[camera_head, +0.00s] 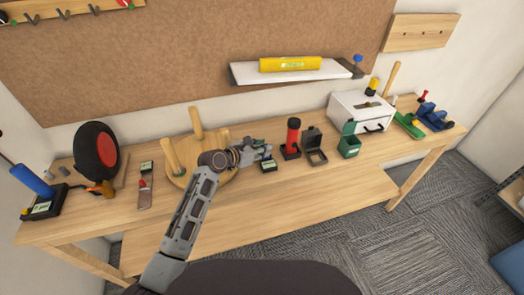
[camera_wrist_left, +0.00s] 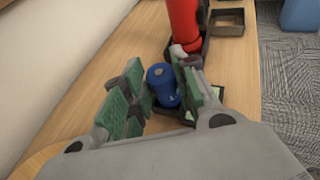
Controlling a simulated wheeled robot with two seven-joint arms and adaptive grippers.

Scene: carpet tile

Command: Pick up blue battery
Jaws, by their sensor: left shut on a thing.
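The blue battery (camera_wrist_left: 163,86) is a short, upright-looking blue cylinder in the left wrist view, between the green pads of my left gripper (camera_wrist_left: 158,78). The gripper is shut on it. In the head view my left gripper (camera_head: 262,151) is over the middle of the workbench, and its fingers hide the battery. A small black base with a pale green display (camera_head: 269,166) sits just below the gripper. I cannot tell whether the battery touches this base. My right gripper is not in view.
A red cylinder (camera_head: 293,133) on a black stand is close to the right of my left gripper. An open black box (camera_head: 315,148) and a green bin (camera_head: 348,146) stand farther right. A round wooden piece with upright pegs (camera_head: 180,160) is left. The bench front (camera_head: 290,185) is clear.

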